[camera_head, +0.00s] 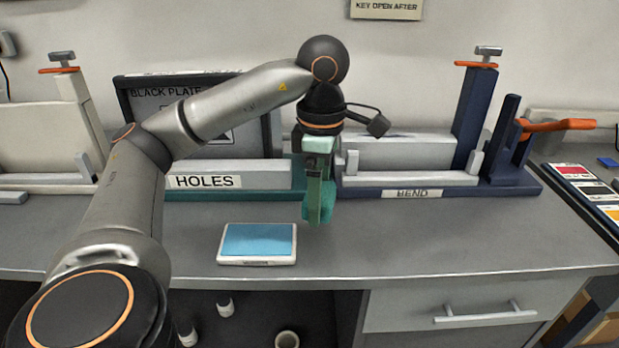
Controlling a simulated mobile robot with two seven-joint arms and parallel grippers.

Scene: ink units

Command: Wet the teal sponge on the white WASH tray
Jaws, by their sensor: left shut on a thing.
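The white tray (221,259) lies on the grey bench near its front edge, with a flat light-blue surface inside its rim. The lettering on its front is too small to read. My left gripper (319,195) points down to the right of the tray and above the bench. It is shut on the teal sponge (319,214), which hangs below the fingers, apart from the tray. The fingers partly cover the sponge. My right gripper is not in view.
Behind stand a teal unit labelled HOLES (205,181) and a navy unit labelled BEND (418,193) with an orange lever (560,125). A rack of colour swatches (590,187) sits at the right. The bench (430,235) is clear at front right.

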